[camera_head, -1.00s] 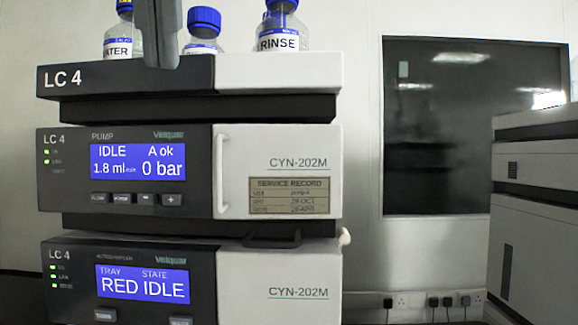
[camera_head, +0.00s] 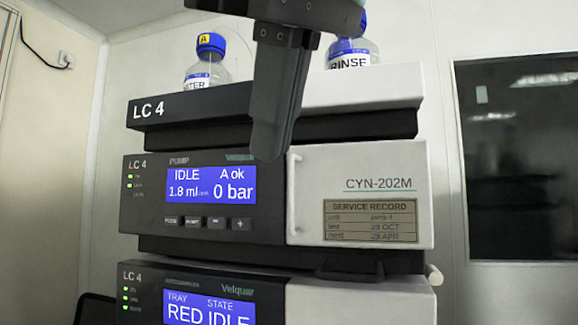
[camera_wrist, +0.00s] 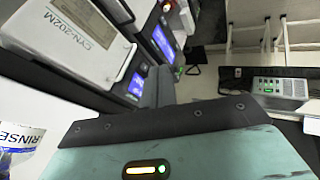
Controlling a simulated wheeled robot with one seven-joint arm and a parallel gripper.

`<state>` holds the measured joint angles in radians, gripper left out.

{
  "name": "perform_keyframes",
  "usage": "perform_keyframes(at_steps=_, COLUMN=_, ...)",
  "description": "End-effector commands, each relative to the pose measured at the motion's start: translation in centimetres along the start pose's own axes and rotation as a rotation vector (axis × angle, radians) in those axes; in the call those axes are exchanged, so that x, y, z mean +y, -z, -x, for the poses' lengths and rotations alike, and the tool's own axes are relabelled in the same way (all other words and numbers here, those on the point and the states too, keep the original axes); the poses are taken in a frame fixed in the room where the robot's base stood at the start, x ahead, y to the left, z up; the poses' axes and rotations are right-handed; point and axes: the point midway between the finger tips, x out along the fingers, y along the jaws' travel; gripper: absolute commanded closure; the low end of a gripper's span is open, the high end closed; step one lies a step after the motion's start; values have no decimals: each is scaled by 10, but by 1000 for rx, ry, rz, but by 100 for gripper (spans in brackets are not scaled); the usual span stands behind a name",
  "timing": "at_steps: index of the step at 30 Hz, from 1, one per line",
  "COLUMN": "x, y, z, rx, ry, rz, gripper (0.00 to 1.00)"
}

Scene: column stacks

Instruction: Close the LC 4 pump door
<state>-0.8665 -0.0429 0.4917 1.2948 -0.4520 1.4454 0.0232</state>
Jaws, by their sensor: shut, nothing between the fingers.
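The LC 4 pump door (camera_head: 360,197) is the white panel on the right of the pump unit (camera_head: 190,200), with a vertical handle (camera_head: 294,195) on its left edge and a service record label. In the head view it looks flush with the dark front, with no gap that I can make out. My gripper (camera_head: 268,155) points down at the handle's upper left, shut and empty, overlapping the pump front in the picture. I cannot tell whether it touches. In the wrist view, the shut fingers (camera_wrist: 162,85) are beside the pump screen, and the white panel (camera_wrist: 75,40) is at upper left.
The autosampler (camera_head: 350,300) sits below the pump. Bottles (camera_head: 205,65) stand on the top tray (camera_head: 340,92), including the RINSE bottle (camera_head: 352,58) behind my arm. A dark window (camera_head: 515,160) is on the right wall.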

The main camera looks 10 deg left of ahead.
Motion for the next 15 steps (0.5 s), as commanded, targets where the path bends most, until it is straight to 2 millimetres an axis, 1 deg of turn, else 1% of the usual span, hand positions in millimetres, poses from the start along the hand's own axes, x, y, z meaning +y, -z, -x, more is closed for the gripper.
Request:
perform_keyframes(at_steps=1, x=1, y=-1, z=-10, rx=-5, ry=-1, rz=0, gripper=100)
perform_keyframes(at_steps=5, x=1, y=0, z=-35, rx=-3, ry=0, rz=-1, gripper=100)
perform_keyframes(at_steps=6, x=8, y=1, z=-37, rx=-3, ry=-2, rz=-4, gripper=100)
perform_keyframes(at_steps=9, x=22, y=1, z=-43, rx=-2, ry=-1, rz=-5, gripper=100)
perform_keyframes(at_steps=15, x=34, y=0, z=-52, rx=-1, ry=-1, rz=-2, gripper=100)
